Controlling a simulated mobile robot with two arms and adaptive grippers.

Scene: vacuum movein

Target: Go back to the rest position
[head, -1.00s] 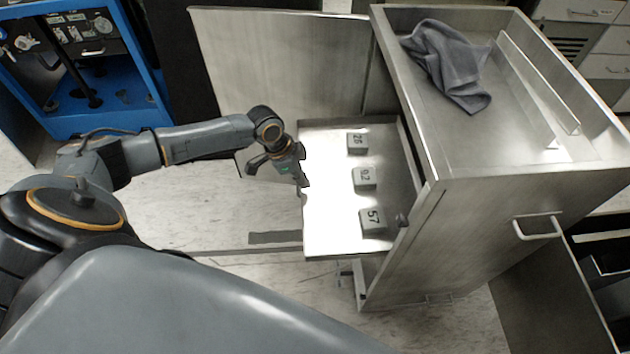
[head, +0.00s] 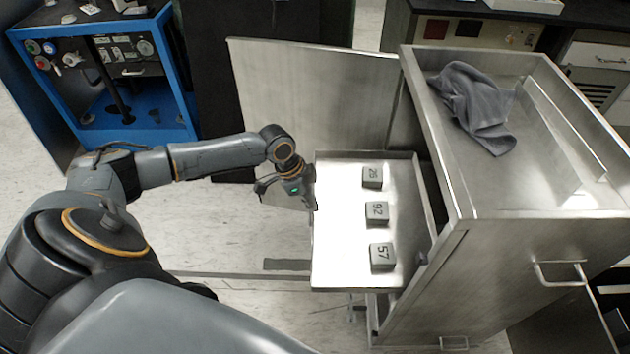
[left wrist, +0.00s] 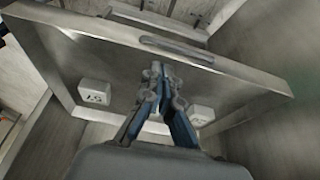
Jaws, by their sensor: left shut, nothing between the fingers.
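My left gripper (head: 314,203) is shut and empty at the left edge of the pulled-out metal tray (head: 340,270). Its dark fingers also show in the left wrist view (left wrist: 158,75), closed together in front of the tray. I cannot tell whether they touch the tray's edge. On the tray lie three small grey blocks marked 26 (head: 372,178), 92 (head: 377,213) and 57 (head: 382,257). The wrist view shows two of the blocks, one on each side of the fingers. The fingers hide part of the tray there. My right gripper is not in view.
The metal cabinet (head: 420,270) stands at the right, with a dark grey cloth (head: 475,105) in its top. Its door (head: 320,95) stands open behind the tray. A blue cabinet (head: 160,130) is at the back left. The floor (head: 230,230) left of the tray is mostly clear.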

